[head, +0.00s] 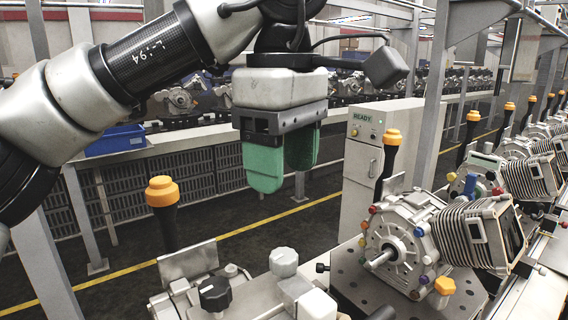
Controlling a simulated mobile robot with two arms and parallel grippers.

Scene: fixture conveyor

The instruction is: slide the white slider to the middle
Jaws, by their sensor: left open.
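A white rounded block (317,305) sits at the bottom edge of the head view, on the near fixture, partly cut off by the frame. It looks like the white slider, but its track and its position along it cannot be made out. Just behind it is a light grey knob (284,262); a black knob (215,293) stands to its left. My left gripper (284,170) has green fingers that point down, apart and empty. It hangs above and behind the fixture, touching nothing. My right gripper is not in view.
A grey engine unit (403,245) with coloured caps sits on a dark plate to the right. Orange-topped black posts (162,215) stand at left and right. A grey cabinet (372,150) with a READY display stands behind. A blue bin (115,140) is at back left.

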